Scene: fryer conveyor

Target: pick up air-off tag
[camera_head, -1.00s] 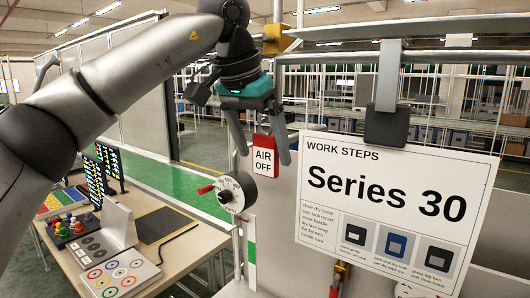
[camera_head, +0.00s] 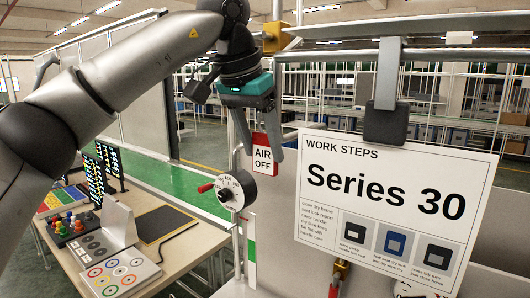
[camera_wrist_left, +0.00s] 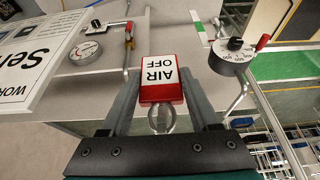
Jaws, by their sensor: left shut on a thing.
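The air-off tag (camera_head: 263,158) is a small red and white block lettered AIR OFF. It sits between the fingers of my left gripper (camera_head: 261,150) in the head view. In the left wrist view the tag (camera_wrist_left: 160,78) appears upside down, with a pale ring at its near end. My left gripper (camera_wrist_left: 162,100) is shut on the tag, one finger on each side. My right gripper is not in view.
A dial with a red handle (camera_head: 236,190) stands just below and left of the tag. A large WORK STEPS sign (camera_head: 390,200) is close on the right. A table (camera_head: 180,258) with coloured parts is at lower left. A gauge (camera_wrist_left: 85,52) shows in the wrist view.

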